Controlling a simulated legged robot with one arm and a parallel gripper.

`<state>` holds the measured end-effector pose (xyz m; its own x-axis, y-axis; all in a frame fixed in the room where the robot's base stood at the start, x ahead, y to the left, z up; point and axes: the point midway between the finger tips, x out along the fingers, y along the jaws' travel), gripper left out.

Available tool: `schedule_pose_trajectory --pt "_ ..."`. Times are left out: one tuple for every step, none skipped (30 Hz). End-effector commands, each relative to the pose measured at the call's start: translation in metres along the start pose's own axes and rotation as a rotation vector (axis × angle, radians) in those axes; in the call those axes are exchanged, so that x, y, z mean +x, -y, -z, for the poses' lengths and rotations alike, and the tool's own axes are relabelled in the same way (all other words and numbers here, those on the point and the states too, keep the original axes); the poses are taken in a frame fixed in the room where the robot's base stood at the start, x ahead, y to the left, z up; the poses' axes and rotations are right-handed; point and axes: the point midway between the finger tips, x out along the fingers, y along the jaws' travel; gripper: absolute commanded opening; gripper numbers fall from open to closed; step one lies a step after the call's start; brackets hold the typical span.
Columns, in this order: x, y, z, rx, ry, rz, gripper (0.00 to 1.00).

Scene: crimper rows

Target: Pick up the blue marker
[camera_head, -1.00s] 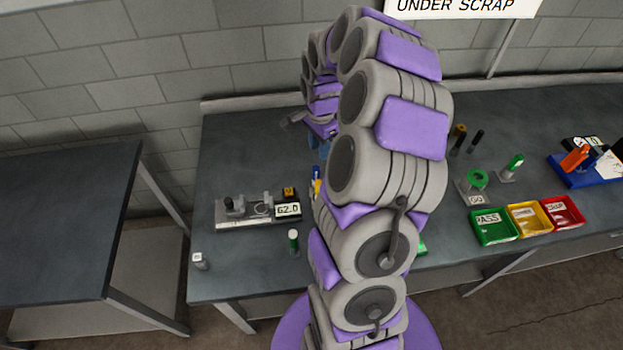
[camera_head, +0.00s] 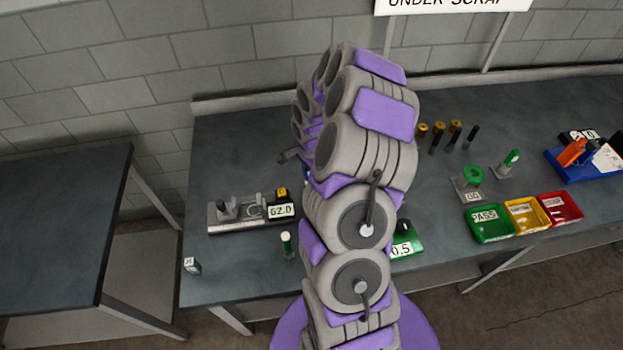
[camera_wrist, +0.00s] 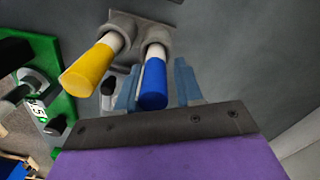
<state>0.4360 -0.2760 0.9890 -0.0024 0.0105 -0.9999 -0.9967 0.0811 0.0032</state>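The blue marker (camera_wrist: 153,85) has a blue lower part and a white upper part, and it sits in a grey holder (camera_wrist: 150,25) in the wrist view. A yellow marker (camera_wrist: 88,68) with a white part sits beside it in the same holder. My gripper (camera_wrist: 158,66) is open. Its two blue fingers are on either side of the blue marker, with a visible gap on the right. I cannot tell whether the left finger touches the marker. In the head view my arm hides the gripper and the markers.
Green (camera_head: 490,223), yellow (camera_head: 524,214) and red (camera_head: 560,208) bins stand at right. A green base (camera_wrist: 62,75) is close to the yellow marker.

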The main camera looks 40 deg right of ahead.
Motion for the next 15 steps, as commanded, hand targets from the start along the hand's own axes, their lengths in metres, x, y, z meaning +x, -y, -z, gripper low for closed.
schedule_pose_trajectory --pt "0.0015 -0.0008 -0.0025 -0.002 -0.002 -0.001 0.36" --pt "0.0016 -0.0011 -0.0036 -0.003 -0.003 -0.001 0.36" --pt "0.0014 -0.0013 -0.0048 -0.002 -0.004 -0.001 0.36" --pt "0.0012 -0.0014 -0.0053 -0.002 -0.004 -0.001 0.36" --pt "0.0009 -0.0014 -0.0056 -0.002 -0.005 -0.001 0.36" --pt "0.0008 -0.0012 -0.0055 -0.002 -0.005 -0.001 0.36" --pt "0.0008 -0.0011 -0.005 -0.002 -0.004 -0.001 0.36" --pt "0.0009 -0.0008 -0.0043 -0.002 -0.004 0.0 0.35" --pt "0.0012 -0.0005 -0.003 -0.002 -0.003 0.0 0.31" --pt "0.0014 -0.0002 -0.0018 -0.002 -0.002 0.0 0.28" --pt "0.0016 0.0001 -0.0004 -0.002 -0.001 0.001 0.25" --pt "0.0019 0.0004 0.001 -0.001 0.0 0.001 0.22" --pt "0.0019 0.0005 0.0013 -0.001 0.0 0.001 0.19" --pt "0.002 0.0005 0.0018 -0.001 0.0 0.002 0.16" --pt "0.0023 0.0005 0.0026 0.0 0.001 0.001 0.12"
